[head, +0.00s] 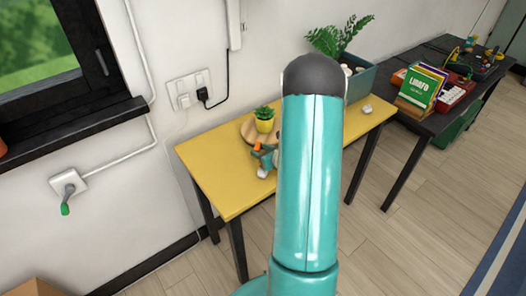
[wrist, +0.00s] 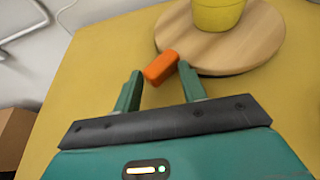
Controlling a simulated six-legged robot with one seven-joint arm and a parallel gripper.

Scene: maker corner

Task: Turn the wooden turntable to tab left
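The wooden turntable (wrist: 225,58) is a round light-wood disc on the yellow table, at the top right of the wrist view. An orange tab (wrist: 161,67) sticks out from its rim on the side toward my gripper, to the lower left in that view. The tab shows between and just beyond the fingertips, close to the right one. I cannot tell whether they touch.
A yellow pot (wrist: 217,14) with a green plant (head: 264,112) stands on the turntable. The yellow table (head: 215,180) is bare at its left. A planter (head: 360,82) stands at its far end. My arm hides the table's middle in the head view.

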